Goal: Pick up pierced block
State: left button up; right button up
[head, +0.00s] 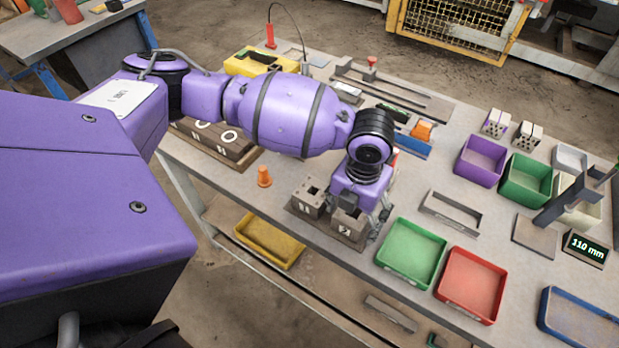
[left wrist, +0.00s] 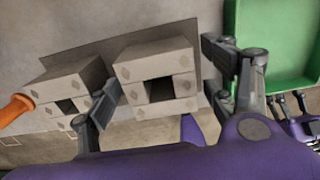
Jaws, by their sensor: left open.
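Two grey hollow blocks stand side by side on a flat grey plate near the table's front edge. In the head view, the left block (head: 308,197) is free, and the right block (head: 349,224) is partly hidden under my left gripper (head: 359,216). In the left wrist view, the right block (left wrist: 155,65) shows a dark square opening and lies between the spread fingers of my left gripper (left wrist: 161,75). The left block (left wrist: 65,78) lies outside the left finger. Contact cannot be told. A purple and grey part at the wrist view's right edge looks like my right gripper (left wrist: 291,106).
A green tray (head: 411,254) and a red tray (head: 470,285) lie to the right. A low grey frame (head: 450,212) sits behind them. Purple (head: 481,161) and green bins (head: 527,180) stand farther right.

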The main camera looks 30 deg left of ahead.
pick_arm(q)
jog(key=shift+w, duration=0.1)
jog(key=c, duration=1.5)
